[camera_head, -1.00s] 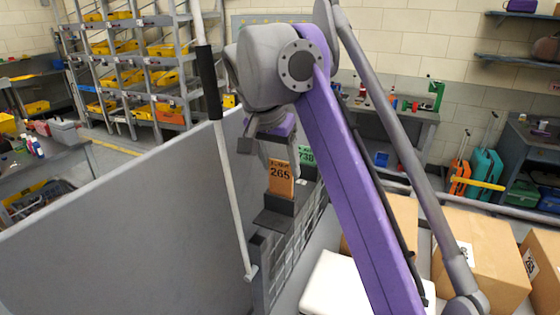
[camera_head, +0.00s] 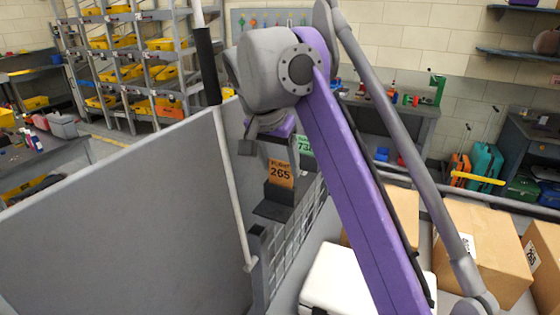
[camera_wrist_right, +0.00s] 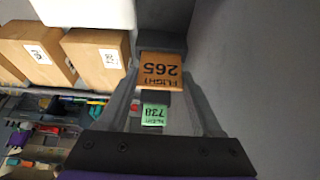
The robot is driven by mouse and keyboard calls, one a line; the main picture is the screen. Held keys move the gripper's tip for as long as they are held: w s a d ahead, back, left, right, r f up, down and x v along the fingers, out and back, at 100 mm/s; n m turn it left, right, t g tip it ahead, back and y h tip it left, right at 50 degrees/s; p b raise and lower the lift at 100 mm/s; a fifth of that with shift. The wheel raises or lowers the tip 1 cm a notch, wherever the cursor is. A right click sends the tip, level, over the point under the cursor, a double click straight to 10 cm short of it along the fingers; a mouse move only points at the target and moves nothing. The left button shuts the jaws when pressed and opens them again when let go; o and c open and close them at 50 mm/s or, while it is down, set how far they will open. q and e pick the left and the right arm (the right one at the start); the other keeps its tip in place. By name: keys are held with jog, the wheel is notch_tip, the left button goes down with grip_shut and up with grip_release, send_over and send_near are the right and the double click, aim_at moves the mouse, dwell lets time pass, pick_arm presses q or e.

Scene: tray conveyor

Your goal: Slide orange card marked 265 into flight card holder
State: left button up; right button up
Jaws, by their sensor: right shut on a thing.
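The orange card marked 265 (camera_head: 280,173) stands upright at the dark grey flight card holder (camera_head: 272,209), below my right wrist. Its lower edge looks hidden behind the holder's front, though how deep it sits is unclear. In the right wrist view the card (camera_wrist_right: 161,71) appears upside down between my right gripper's fingertips (camera_wrist_right: 160,80). My right gripper (camera_head: 272,148) is shut on the card; in the head view my wrist and arm partly cover the fingers. My left gripper is not in view.
A green card marked 738 (camera_head: 306,146) is just behind and right of the orange card. A grey panel (camera_head: 130,220) stands left, a wire mesh side (camera_head: 298,235) right. Cardboard boxes (camera_head: 485,255) and a white box (camera_head: 338,282) lie right of it.

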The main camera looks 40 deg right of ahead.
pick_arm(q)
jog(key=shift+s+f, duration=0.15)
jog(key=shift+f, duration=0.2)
pick_arm(e)
jog(key=shift+f, duration=0.5)
jog(key=o, duration=1.4)
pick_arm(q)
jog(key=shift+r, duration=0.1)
pick_arm(e)
jog(key=shift+r, duration=0.15)
pick_arm(q)
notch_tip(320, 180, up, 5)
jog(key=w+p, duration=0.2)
jog(key=p, duration=0.1)
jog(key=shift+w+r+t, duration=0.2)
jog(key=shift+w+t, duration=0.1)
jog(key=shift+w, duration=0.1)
pick_arm(e)
jog(key=v, duration=1)
jog(key=shift+r, duration=0.3)
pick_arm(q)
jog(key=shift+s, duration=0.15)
pick_arm(e)
jog(key=shift+s+a, duration=0.1)
jog(key=shift+a, duration=0.05)
